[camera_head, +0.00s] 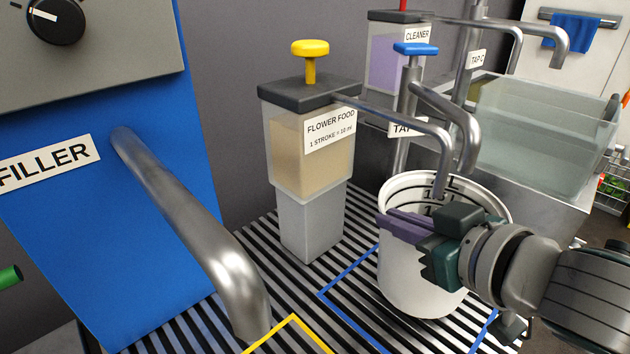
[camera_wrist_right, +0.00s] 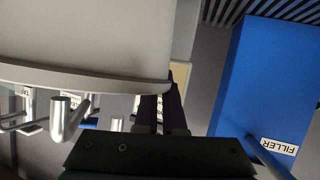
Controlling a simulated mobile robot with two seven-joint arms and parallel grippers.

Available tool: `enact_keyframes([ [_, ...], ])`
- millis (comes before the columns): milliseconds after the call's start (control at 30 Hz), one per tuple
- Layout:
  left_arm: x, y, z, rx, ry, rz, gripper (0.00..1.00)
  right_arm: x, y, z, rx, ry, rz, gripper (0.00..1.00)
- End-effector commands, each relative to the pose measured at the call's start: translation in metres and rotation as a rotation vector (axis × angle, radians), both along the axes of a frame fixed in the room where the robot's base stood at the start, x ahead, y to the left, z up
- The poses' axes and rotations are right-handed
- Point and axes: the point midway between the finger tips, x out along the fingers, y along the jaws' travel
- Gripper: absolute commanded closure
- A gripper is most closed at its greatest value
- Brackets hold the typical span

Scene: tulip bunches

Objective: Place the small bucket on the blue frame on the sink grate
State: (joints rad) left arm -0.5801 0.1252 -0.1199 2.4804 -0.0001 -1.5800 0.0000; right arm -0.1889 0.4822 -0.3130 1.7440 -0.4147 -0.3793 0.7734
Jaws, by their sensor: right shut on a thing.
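The small white bucket (camera_head: 415,285), with dark scale marks inside, is upright under the tap spouts in the head view. Its pale wall fills the upper left of the right wrist view (camera_wrist_right: 90,45). My right gripper (camera_head: 400,226) is shut on the bucket's rim at its near side, with purple fingers over the wall. The bucket's base appears within the blue frame (camera_head: 340,312) on the striped sink grate (camera_head: 300,284). I cannot tell whether it touches the grate. The bucket hides the frame's back part. My left gripper is not in view.
A flower food dispenser (camera_head: 310,150) with a yellow knob stands left of the bucket, its spout reaching over it. A tap with a blue handle (camera_head: 416,48) is behind. A yellow frame (camera_head: 292,320) and the filler pipe (camera_head: 190,225) are at the front left.

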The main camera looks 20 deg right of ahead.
Motion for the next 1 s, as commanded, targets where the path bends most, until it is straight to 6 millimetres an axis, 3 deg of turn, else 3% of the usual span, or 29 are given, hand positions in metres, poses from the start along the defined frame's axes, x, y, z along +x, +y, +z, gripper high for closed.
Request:
enact_keyframes([
  [200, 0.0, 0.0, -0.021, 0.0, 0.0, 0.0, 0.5, 0.0, 0.001, -0.033, 0.001, 0.0, 0.001, 1.0],
  [567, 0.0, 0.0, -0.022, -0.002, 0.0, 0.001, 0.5, -0.001, 0.001, -0.037, 0.002, 0.0, 0.001, 1.0],
  [600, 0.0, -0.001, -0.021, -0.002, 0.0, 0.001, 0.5, -0.001, 0.001, -0.036, 0.003, 0.001, 0.001, 0.9],
  [833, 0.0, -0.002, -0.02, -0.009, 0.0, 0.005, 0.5, -0.001, 0.001, -0.036, 0.002, 0.001, 0.001, 0.64],
  [1000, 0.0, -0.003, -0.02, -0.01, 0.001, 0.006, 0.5, -0.001, 0.001, -0.036, 0.002, 0.001, 0.001, 0.64],
])
